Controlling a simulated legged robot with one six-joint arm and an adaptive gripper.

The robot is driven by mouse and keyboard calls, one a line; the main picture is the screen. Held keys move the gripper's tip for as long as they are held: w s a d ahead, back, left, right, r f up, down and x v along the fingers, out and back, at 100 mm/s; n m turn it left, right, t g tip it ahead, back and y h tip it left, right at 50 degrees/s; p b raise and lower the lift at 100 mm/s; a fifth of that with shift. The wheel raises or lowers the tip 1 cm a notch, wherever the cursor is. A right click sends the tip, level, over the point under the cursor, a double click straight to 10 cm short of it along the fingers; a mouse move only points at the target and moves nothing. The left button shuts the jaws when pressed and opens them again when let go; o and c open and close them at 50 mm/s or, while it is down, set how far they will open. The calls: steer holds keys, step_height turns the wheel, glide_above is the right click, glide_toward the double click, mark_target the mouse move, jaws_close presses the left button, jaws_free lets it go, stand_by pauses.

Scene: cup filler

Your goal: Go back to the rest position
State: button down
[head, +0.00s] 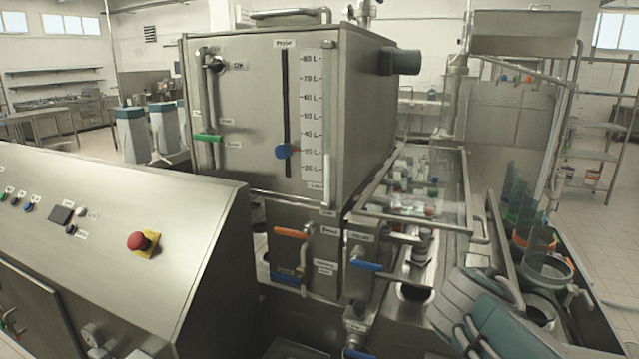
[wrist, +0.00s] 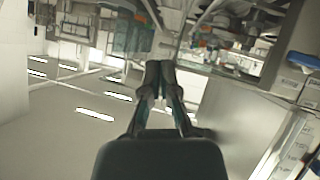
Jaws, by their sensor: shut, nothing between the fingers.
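My gripper (wrist: 160,72) shows in the wrist view, its two dark fingers together at the tips with nothing between them. It points out into open space, and its tips touch nothing that I can see. Part of my grey and teal arm shows at the lower right of the head view, in front of the filling machine (head: 262,110). I cannot make out the fingertips in the head view.
A sloped control panel (head: 95,235) with a red stop button (head: 137,241) stands at the left. Blue (head: 367,265) and orange (head: 291,233) valve handles stick out below the tank. Clear cups (head: 549,265) stand in the line at the right. Floor (head: 620,250) is free beyond.

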steer(key=s+a+f+n+g+y, duration=0.1)
steer(key=s+a+f+g+y, duration=0.1)
steer(key=s, duration=0.5)
steer(key=s+a+f+n+g+y, duration=0.2)
steer(key=s+a+f+y, duration=0.3)
steer(key=s+a+f, duration=0.2)
steer(key=shift+s+a+f+n, duration=0.15)
steer(key=shift+s+a+n, duration=0.15)
steer(key=shift+s+a, duration=0.35)
